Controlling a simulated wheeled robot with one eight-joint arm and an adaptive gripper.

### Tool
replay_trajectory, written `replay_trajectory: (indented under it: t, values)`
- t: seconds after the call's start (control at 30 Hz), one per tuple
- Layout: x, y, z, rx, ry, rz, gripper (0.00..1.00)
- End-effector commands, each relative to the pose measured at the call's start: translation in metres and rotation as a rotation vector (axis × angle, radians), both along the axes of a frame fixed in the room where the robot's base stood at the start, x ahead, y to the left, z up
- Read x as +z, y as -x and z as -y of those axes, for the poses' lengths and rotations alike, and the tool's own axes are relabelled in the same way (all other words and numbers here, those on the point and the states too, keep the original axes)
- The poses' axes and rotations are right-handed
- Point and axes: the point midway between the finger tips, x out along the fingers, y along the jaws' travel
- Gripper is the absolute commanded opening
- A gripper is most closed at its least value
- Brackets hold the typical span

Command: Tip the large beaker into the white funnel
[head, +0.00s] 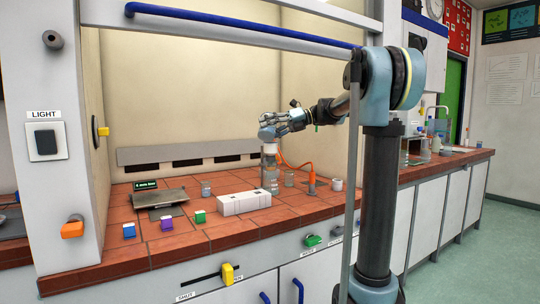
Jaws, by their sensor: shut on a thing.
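My gripper (267,130) is over the bench inside the hood, level with the low back panel's upper air and just above the white funnel (270,148). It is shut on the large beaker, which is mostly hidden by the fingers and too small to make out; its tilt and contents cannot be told. The white funnel stands upright in the mouth of a clear glass bottle (270,178) on the red tiles. The gap between gripper and funnel looks small.
Small glass vessels (289,179) (206,189) and a pale cup (337,184) stand near the bottle. A white block (244,202), a grey plate device (160,198) and coloured small blocks (166,222) lie left.

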Motion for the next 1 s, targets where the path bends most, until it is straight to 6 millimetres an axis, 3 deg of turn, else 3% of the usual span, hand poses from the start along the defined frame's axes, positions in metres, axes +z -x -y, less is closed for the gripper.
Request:
replay_trajectory:
  t: [1.0]
  values:
    - [-0.0002,0.0000,-0.0002,0.000,-0.006,-0.035,0.21]
